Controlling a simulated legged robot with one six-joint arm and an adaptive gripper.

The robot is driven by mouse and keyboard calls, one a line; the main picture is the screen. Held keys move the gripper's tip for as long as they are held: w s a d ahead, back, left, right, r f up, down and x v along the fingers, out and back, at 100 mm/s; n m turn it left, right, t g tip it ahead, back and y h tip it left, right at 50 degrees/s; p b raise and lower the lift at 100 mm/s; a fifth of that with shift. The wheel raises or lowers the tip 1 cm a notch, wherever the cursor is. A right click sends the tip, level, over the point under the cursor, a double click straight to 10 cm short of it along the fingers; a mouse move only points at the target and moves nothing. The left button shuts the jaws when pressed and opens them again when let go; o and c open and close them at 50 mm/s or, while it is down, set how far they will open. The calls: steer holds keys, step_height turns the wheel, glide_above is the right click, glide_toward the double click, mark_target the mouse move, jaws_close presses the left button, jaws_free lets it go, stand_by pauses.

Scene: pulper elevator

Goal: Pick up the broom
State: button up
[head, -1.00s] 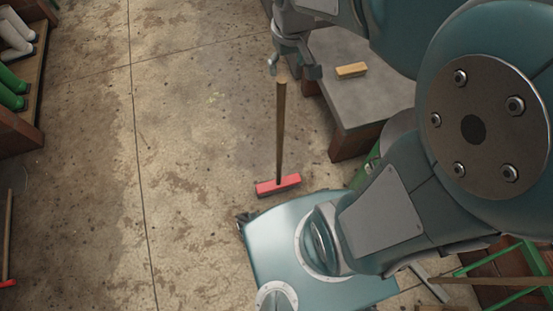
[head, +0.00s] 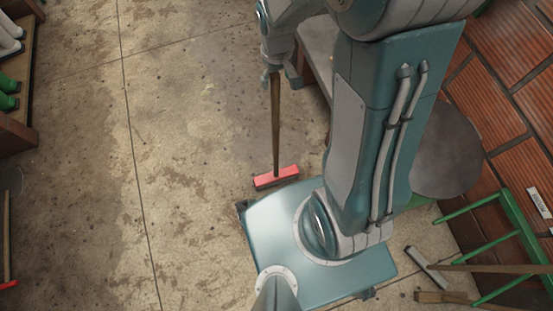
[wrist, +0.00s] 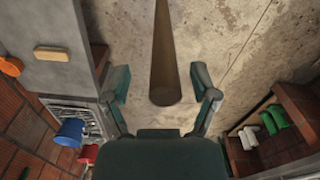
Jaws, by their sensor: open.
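The broom has a red head (head: 276,177) resting on the concrete floor and a brown wooden handle (head: 275,125) standing upright. My gripper (head: 281,76) is at the top of the handle in the head view. In the wrist view the handle (wrist: 165,60) runs down the middle, and its round end lies between the two open fingers (wrist: 163,88). There is a gap on both sides, so neither finger seems to touch it. The broom head is out of the wrist view.
A grey table (wrist: 60,45) with a wooden block (wrist: 53,54) stands close beside the gripper. A shelf with boots (head: 10,90) is at the far left of the head view. Floor left of the broom is clear.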

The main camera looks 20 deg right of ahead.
steer(key=shift+a+f, duration=0.1)
steer(key=shift+f, duration=0.6)
steer(key=shift+a+f, duration=0.25)
steer(key=shift+d, duration=0.2)
jaws_close()
